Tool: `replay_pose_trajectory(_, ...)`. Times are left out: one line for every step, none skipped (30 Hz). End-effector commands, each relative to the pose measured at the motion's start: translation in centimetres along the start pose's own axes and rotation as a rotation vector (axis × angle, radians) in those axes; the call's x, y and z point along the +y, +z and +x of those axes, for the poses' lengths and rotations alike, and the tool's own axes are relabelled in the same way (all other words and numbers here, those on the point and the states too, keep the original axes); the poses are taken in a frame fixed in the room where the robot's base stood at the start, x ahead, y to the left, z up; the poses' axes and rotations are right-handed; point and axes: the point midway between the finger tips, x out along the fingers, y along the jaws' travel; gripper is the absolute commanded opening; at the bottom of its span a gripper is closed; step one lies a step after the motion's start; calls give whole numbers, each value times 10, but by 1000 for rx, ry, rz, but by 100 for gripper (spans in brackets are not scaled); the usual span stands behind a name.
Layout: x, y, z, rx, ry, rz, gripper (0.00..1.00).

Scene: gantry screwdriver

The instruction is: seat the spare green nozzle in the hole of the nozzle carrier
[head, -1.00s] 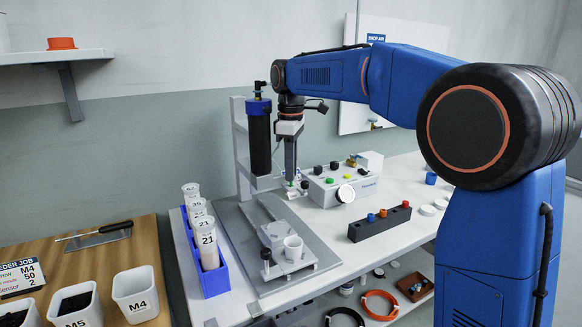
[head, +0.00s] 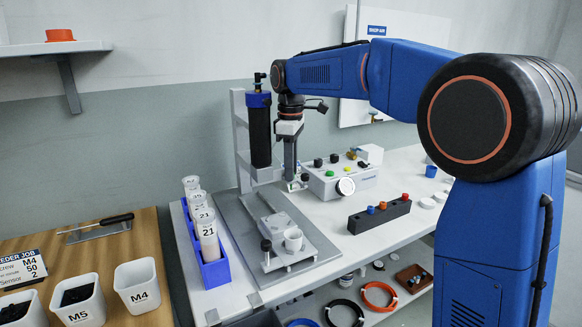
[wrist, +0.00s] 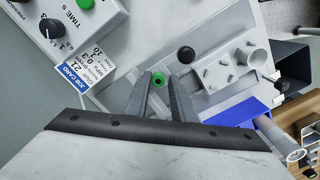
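The green nozzle (wrist: 158,79) is a small ring with a dark centre. It sits between the fingertips of my gripper (wrist: 160,84) in the wrist view, and the fingers appear closed on it. In the head view my gripper (head: 290,182) points down beside the gantry's black cylinder, above the bench, in front of the control box. The likely nozzle carrier is a black bar (head: 358,224) on the bench, right of my gripper. It bears a blue, an orange and a red nozzle. A gap shows between orange and red; the hole itself is too small to make out.
The gantry's grey base plate (head: 245,245) bears a fixture with a white cup (head: 293,238). The control box (head: 325,184) stands close behind my gripper. A blue rack (head: 213,272) of tubes is at left. White round caps lie right of the black bar.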

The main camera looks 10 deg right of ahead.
Motion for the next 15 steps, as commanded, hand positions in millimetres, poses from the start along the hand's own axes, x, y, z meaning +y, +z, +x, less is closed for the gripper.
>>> replay_pose_trajectory(3,0,-1,3,7,1,36)
replay_pose_trajectory(3,0,-1,3,8,1,36)
replay_pose_trajectory(3,0,-1,3,8,2,36)
replay_pose_trajectory(3,0,-1,4,8,2,36)
replay_pose_trajectory(3,0,-2,4,9,2,36)
replay_pose_trajectory(3,0,-2,4,9,2,36)
replay_pose_trajectory(4,0,-3,4,10,2,36)
replay_pose_trajectory(4,0,-4,5,10,2,36)
replay_pose_trajectory(4,-1,-6,6,11,2,36)
replay_pose_trajectory(4,-1,-9,6,12,2,36)
replay_pose_trajectory(4,-1,-12,7,13,2,36)
replay_pose_trajectory(4,-1,-18,7,13,2,36)
replay_pose_trajectory(4,-1,-22,8,14,2,36)
replay_pose_trajectory(4,-2,-28,10,16,1,36)
replay_pose_trajectory(4,-1,-35,10,16,1,36)
